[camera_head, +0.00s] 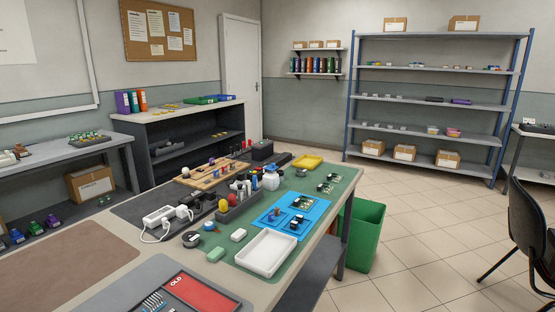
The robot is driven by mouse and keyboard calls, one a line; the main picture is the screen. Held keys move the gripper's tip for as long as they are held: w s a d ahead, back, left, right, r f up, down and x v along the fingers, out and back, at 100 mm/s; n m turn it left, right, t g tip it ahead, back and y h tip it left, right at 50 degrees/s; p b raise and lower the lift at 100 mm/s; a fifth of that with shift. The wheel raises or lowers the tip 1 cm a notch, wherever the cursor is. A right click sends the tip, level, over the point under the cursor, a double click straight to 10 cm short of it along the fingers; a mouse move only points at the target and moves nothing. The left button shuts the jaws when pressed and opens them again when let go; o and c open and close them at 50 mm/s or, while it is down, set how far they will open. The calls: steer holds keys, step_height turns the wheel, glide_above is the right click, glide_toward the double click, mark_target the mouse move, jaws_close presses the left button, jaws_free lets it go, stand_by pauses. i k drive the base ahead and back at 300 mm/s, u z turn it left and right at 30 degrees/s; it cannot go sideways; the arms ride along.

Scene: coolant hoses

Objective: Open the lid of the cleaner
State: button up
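I cannot tell for certain which thing is the cleaner. A dark box-like unit (262,150) stands at the far end of the workbench; its top looks closed, but it is too small to make out a lid. My gripper is not in view.
The workbench (115,234) is crowded: a dark organizer (240,208), a white power strip (159,217), a blue mat (273,222), a white tray (267,253), a red "OLD" tray (188,296). A green bin (363,235) stands at its right. Open tiled floor lies right; a chair (530,235) is at the edge.

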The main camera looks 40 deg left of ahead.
mark_target(272, 168)
steer(key=u, duration=0.5)
steer(key=i, duration=1.8)
steer(key=u, duration=0.9)
steer(key=i, duration=0.9)
steer(key=u, duration=0.2)
